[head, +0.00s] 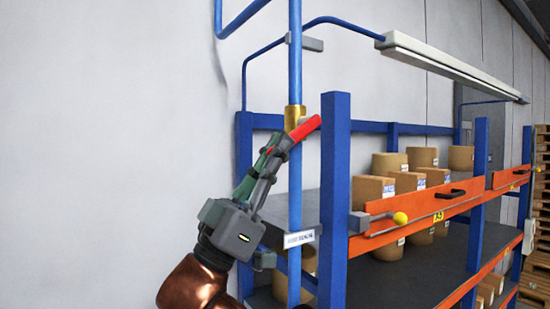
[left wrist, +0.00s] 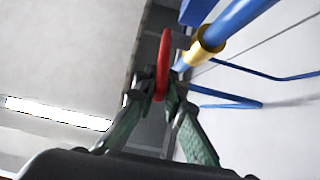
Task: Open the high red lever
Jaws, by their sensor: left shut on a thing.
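The red lever (head: 304,129) sticks out from a brass-coloured valve (head: 293,117) on an upright blue pipe (head: 295,72). In the head view the lever slants up to the right, its outer end close to the blue rack post. My left gripper (head: 284,143) reaches up from below left and is shut on the lever. In the left wrist view the red lever (left wrist: 164,62) stands between the two fingertips (left wrist: 163,92), with the brass valve (left wrist: 202,47) on the blue pipe just to its right. The gripped part is partly hidden by the fingers. My right gripper is not in view.
A blue rack post (head: 335,200) stands right beside the lever. Orange rack beams (head: 430,203) with a yellow knob (head: 400,218) run to the right, and cardboard boxes (head: 373,190) stand on the shelf. A lamp bar (head: 440,61) hangs above. The wall side at left is clear.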

